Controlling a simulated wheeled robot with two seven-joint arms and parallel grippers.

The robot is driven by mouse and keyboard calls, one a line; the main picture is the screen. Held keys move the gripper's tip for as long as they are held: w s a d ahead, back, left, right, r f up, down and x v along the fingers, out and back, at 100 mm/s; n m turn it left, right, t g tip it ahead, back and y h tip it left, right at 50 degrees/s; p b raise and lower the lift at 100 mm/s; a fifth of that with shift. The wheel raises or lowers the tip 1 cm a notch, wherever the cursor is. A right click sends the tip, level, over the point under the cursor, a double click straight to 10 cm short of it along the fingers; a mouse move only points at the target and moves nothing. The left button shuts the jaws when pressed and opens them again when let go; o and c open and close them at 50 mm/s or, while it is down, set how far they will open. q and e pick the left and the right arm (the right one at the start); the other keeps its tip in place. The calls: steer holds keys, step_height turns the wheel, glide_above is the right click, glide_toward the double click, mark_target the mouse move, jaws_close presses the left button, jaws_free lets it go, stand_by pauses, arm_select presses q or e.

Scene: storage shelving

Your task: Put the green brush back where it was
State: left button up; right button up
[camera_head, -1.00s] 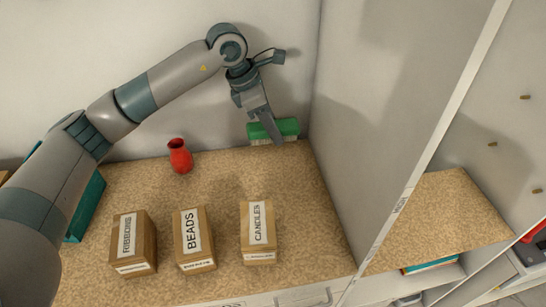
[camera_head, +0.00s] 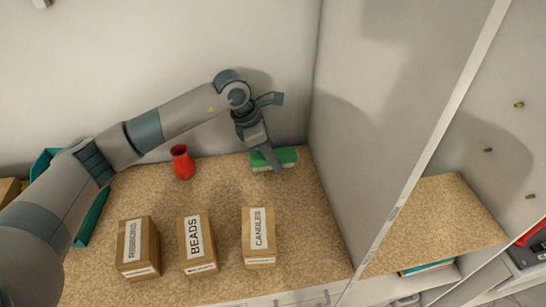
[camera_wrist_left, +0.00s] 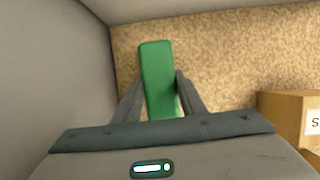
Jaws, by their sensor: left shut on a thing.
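The green brush (camera_head: 286,156) is at the back right of the cork-patterned surface, near the back wall and the right side panel. Its pale bristle side faces down, at or very near the surface; I cannot tell if it touches. My left gripper (camera_head: 272,161) reaches down from above and is shut on the brush. In the left wrist view the green brush (camera_wrist_left: 158,70) lies between the two fingers of the left gripper (camera_wrist_left: 160,98), and its far end sticks out beyond them. My right gripper is not in view.
A red vase (camera_head: 183,163) stands left of the brush. Boxes labelled RIBBONS (camera_head: 138,247), BEADS (camera_head: 197,243) and CANDLES (camera_head: 258,237) stand in a front row. A teal container (camera_head: 92,217) is at the left. The grey side panel (camera_head: 350,130) bounds the right. Cork between brush and boxes is clear.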

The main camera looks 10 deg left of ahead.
arm_select(q)
steer(key=shift+f, duration=0.75)
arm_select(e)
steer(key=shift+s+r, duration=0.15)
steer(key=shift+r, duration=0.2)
arm_select(q)
steer(key=shift+f, duration=0.25)
steer(key=o, duration=1)
steer(key=shift+r, duration=0.1)
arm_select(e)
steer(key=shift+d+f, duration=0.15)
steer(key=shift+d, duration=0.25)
arm_select(q)
steer(key=shift+o, duration=0.2)
steer(key=shift+r, duration=0.1)
steer(key=shift+r, duration=0.1)
